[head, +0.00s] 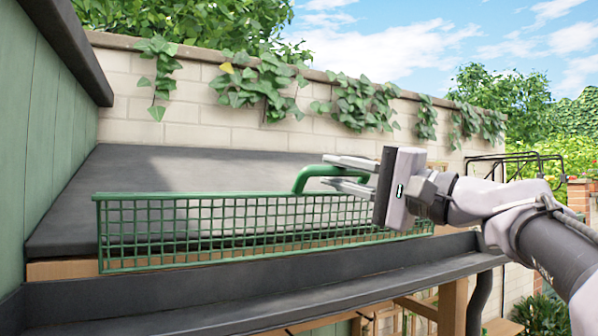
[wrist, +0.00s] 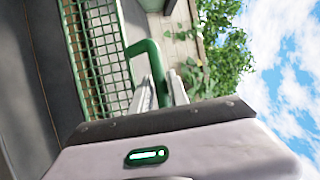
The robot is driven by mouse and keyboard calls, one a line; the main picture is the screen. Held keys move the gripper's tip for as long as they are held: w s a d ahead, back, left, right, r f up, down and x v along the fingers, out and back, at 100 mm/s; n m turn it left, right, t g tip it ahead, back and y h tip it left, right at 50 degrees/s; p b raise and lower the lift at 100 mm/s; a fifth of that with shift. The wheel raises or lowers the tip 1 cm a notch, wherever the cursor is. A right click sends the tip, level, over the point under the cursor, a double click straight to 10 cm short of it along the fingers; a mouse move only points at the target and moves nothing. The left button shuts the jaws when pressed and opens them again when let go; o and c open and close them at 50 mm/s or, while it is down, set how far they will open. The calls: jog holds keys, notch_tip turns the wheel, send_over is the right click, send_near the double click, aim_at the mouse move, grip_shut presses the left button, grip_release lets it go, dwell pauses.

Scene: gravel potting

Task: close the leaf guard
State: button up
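The leaf guard (head: 240,228) is a long green mesh panel standing up along the roof's front edge, behind the dark gutter (head: 250,296). The gutter's channel is uncovered. A green bar handle (head: 308,176) rises from the guard's top edge near its right half. My gripper (head: 336,172) comes in from the right, with one finger above the handle bar and one below, and looks shut on it. In the wrist view the mesh (wrist: 102,45) is at upper left, and the handle (wrist: 143,48) runs down between the two fingers (wrist: 161,90).
The dark flat roof (head: 200,165) lies behind the guard. A pale block wall (head: 215,128) with hanging ivy (head: 262,85) closes the back. A green plank wall (head: 40,130) stands close at the left. Open air lies to the upper right.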

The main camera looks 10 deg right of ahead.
grip_shut()
dwell(0.8)
dwell(0.4)
